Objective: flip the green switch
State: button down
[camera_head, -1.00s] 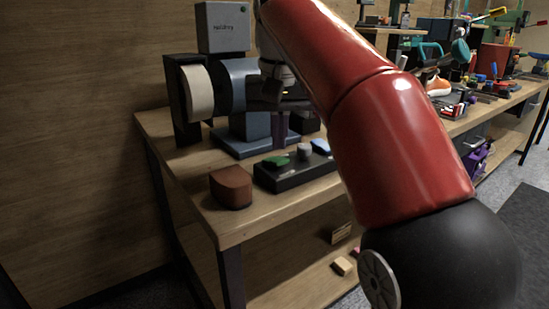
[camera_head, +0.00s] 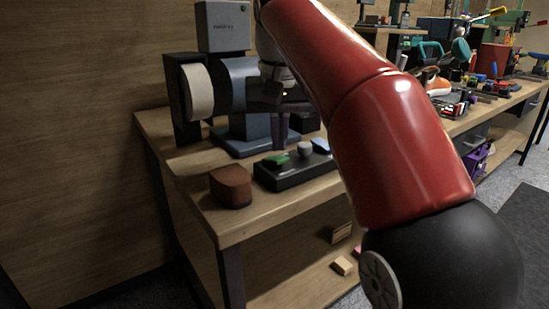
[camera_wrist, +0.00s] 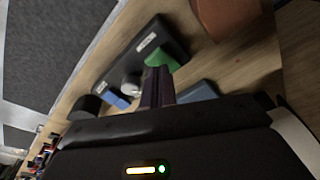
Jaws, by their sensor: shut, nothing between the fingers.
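The green switch (camera_head: 276,160) sits at the left end of a black control box (camera_head: 290,178) on the workbench. A grey knob (camera_head: 304,150) and a blue switch (camera_head: 321,146) are beside it on the same box. My gripper (camera_head: 280,146) points down just behind the green switch, its dark purple fingers together and empty. In the wrist view the fingertips (camera_wrist: 158,72) overlap the near edge of the green switch (camera_wrist: 162,58). I cannot tell whether they touch it. The grey knob (camera_wrist: 131,86) and the blue switch (camera_wrist: 117,99) show left of the fingers there.
A brown block (camera_head: 231,187) stands left of the control box, near the bench edge. A grinding machine (camera_head: 242,80) with a pale wheel (camera_head: 198,92) stands close behind. The bench top (camera_head: 186,186) is bare at its left front corner. Tools crowd the bench farther right.

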aim_at(279, 158)
jog(key=shift+f+b, duration=0.65)
jog(key=shift+f, duration=0.3)
dwell(0.3)
notch_tip(279, 158, up, 3)
jog(key=p, duration=0.3)
jog(key=shift+r+p, duration=0.35)
jog(key=shift+r, duration=1.7)
jog(key=s+d+f+t, duration=0.2)
jog(key=s+d+f, duration=0.5)
jog(key=s+f, duration=0.3)
jog(key=s+d+f+t, duration=0.1)
jog(key=s+d+f, duration=0.5)
jog(key=s+f, duration=0.4)
notch_tip(279, 158, down, 6)
jog(key=shift+d+r+m+t, duration=0.25)
jog(key=shift+d+m+t, duration=0.15)
